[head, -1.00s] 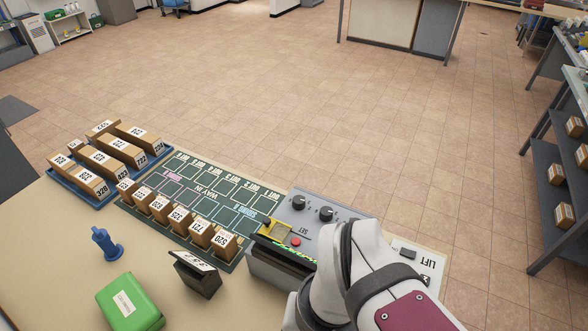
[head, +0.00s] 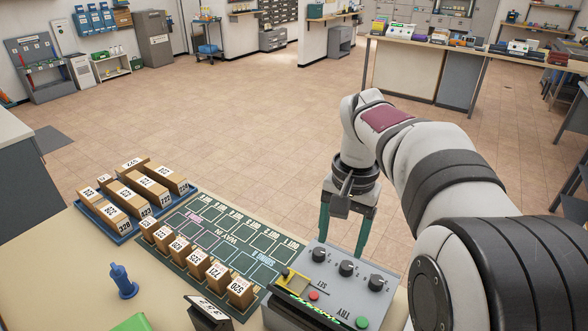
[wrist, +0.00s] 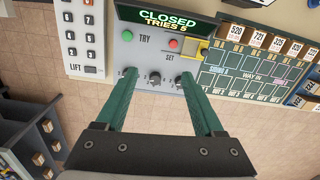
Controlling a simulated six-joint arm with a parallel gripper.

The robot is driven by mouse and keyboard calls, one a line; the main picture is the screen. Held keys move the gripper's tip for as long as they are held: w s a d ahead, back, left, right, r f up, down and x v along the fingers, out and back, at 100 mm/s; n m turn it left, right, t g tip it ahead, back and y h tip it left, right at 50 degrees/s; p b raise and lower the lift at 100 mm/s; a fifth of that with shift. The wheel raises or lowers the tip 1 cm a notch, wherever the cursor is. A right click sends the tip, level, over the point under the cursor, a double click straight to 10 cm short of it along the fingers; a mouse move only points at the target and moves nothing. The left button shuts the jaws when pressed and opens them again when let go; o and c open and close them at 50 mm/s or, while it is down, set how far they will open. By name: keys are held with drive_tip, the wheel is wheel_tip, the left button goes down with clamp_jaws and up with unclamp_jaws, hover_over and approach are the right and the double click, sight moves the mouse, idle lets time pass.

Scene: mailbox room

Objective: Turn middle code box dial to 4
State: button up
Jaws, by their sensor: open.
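The grey code box (head: 318,282) stands on the near table with three dark dials in a row. Its middle dial (head: 347,268) also shows in the wrist view (wrist: 154,79); I cannot read its setting. A yellow-framed switch, a red button and a green TRY button (head: 362,322) sit on the same face. The box's display (wrist: 166,22) reads CLOSED with a tries line. My gripper (head: 343,242) points down at the far edge of the box, fingers apart and empty. In the wrist view its green fingers (wrist: 158,76) frame the middle dial from either side; contact cannot be told.
A dark green mat (head: 222,238) with several numbered parcels lies left of the box. A blue tray (head: 127,238) of parcels is beyond it. A blue stamp (head: 122,282) and a green case (head: 133,324) stand at the near left. Open floor lies behind.

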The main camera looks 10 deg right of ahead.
drive_tip(key=m, duration=0.1)
hover_over(347, 265)
wheel_tip(347, 265, down, 2)
drive_tip(key=f, duration=0.1)
wheel_tip(347, 265, down, 15)
drive_tip(key=shift+r, duration=0.15)
clamp_jaws()
